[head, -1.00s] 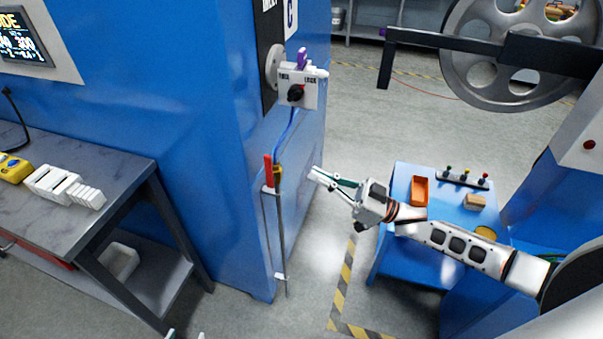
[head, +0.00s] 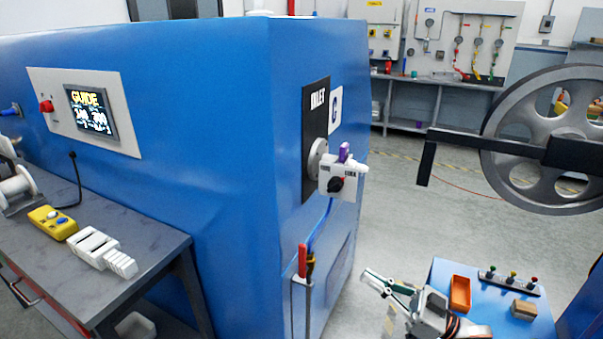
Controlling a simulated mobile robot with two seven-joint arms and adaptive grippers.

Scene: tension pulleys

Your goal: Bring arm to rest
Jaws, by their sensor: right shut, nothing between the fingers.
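My right gripper (head: 388,284) is at the lower right of the head view, in front of the blue machine's corner and left of a small blue table (head: 480,313). Its fingers are together and hold nothing. It is apart from the white switch box (head: 338,183) on the machine, which has a black knob and a purple part on top. Most of my right arm is cut off by the bottom edge. My left gripper does not show.
A blue machine (head: 230,150) with a screen fills the left and middle. A grey workbench (head: 130,240) with white blocks (head: 100,248) and a yellow device (head: 52,222) stands at left. A large grey pulley wheel (head: 500,185) is at right. Floor is clear behind.

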